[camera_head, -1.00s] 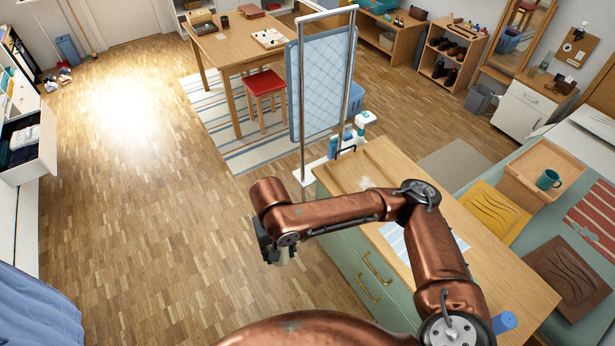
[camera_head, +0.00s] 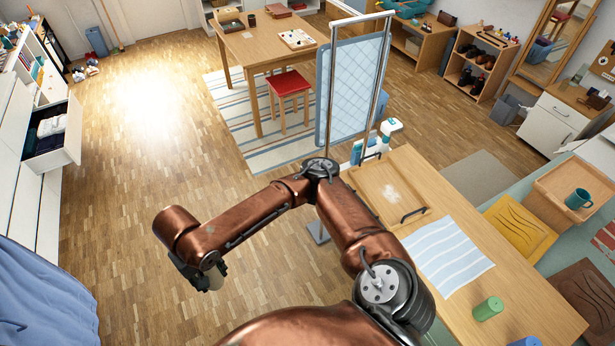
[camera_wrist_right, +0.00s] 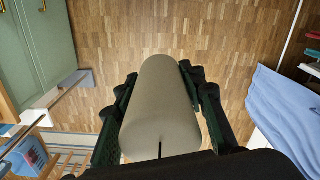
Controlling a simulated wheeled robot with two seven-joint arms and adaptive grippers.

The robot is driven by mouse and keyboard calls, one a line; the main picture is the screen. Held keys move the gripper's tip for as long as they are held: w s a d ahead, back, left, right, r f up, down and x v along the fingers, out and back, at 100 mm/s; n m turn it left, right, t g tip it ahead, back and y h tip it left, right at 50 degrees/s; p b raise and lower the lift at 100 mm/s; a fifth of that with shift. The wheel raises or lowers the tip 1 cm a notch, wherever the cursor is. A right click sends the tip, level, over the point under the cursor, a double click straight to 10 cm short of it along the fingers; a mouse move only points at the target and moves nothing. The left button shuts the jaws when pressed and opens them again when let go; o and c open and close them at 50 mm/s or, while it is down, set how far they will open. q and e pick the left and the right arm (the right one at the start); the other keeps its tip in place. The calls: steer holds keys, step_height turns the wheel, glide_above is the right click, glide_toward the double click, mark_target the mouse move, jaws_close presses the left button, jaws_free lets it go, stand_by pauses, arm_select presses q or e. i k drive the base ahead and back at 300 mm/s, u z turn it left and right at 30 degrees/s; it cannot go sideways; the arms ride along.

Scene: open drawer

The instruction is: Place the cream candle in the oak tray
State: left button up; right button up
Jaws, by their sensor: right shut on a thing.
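My right gripper (camera_head: 200,275) is shut on the cream candle (camera_wrist_right: 160,105), a pale cylinder with a dark wick, gripped between both fingers in the right wrist view. In the head view the candle (camera_head: 212,281) hangs low over bare floor, left of the wooden-topped cabinet. The oak tray (camera_head: 405,211), a shallow wooden tray with dark handles, lies on the cabinet top, to the right of my gripper and well apart from it. A whitish patch shows on its bottom. My left gripper is not in view.
A striped cloth (camera_head: 446,258), a green cylinder (camera_head: 488,309) and a blue one (camera_head: 525,342) are on the cabinet top (camera_head: 520,275). A metal-framed quilted panel (camera_head: 349,92) and a spray bottle (camera_head: 387,138) stand behind the tray.

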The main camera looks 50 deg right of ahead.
mark_target(384, 186)
steer(key=z, duration=0.05)
steer(key=i, duration=2.25)
steer(key=z, duration=3)
steer(key=i, duration=1.5)
